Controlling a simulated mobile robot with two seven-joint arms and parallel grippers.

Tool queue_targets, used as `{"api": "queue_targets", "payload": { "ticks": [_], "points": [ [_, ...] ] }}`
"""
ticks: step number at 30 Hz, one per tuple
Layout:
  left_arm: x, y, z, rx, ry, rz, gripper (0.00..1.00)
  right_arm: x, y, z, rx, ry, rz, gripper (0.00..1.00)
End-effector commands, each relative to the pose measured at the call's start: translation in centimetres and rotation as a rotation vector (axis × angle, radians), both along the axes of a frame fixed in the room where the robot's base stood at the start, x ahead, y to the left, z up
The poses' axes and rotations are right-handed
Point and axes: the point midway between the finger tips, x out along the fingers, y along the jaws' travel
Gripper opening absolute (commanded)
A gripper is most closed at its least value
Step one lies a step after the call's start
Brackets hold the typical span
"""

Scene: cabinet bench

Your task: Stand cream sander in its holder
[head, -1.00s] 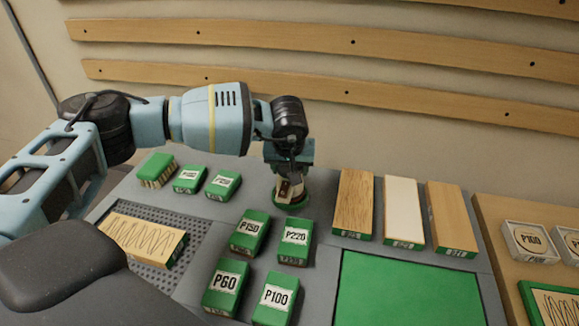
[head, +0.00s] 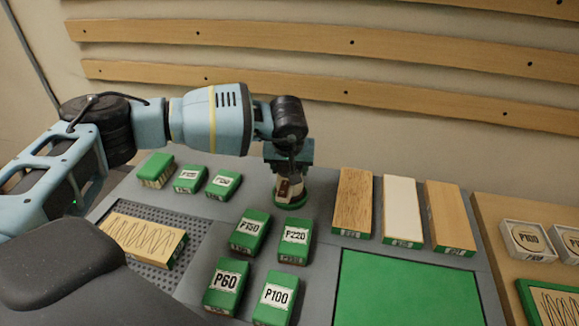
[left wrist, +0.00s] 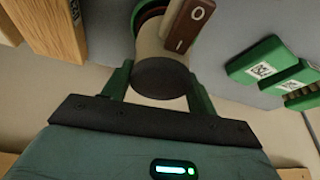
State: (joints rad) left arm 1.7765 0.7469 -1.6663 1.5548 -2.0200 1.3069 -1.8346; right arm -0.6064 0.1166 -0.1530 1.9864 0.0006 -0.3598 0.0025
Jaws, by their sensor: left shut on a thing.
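The cream sander (head: 284,188), with a red-brown switch plate, is upright at the back middle of the bench. It also shows in the left wrist view (left wrist: 159,45), with a dark end cap toward the camera. A green round holder (head: 291,206) shows around its lower end; its rim also shows in the left wrist view (left wrist: 140,10). How deep the sander sits in it is hidden. My left gripper (head: 289,166) is above, its green fingers (left wrist: 158,85) shut on the sander from both sides. My right gripper is not in view.
Green sanding blocks labelled P150 (head: 250,232), P220 (head: 294,240), P60 (head: 226,283) and P100 (head: 275,298) lie in front of the holder. Smaller green blocks (head: 190,179) lie to its left.

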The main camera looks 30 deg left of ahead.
Motion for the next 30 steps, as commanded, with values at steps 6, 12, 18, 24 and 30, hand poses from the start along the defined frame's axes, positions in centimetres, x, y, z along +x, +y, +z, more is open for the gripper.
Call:
{"api": "queue_targets", "payload": {
  "ticks": [6,12,18,24,30],
  "points": [
    [0.1,0.0,0.1,0.0,-0.004,-0.001,0.3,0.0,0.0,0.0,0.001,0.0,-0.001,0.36],
    [0.1,0.0,-0.2,0.0,-0.003,-0.001,0.3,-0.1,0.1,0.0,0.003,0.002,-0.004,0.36],
    [0.1,0.0,-0.5,0.0,-0.004,-0.001,0.3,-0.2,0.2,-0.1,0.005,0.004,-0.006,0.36],
    [0.1,0.0,-0.8,0.0,-0.004,-0.001,0.3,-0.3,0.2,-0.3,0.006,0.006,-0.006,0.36],
    [0.1,0.0,-1.1,0.0,-0.005,0.0,0.3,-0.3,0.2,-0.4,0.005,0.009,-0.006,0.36]
  ]
}}
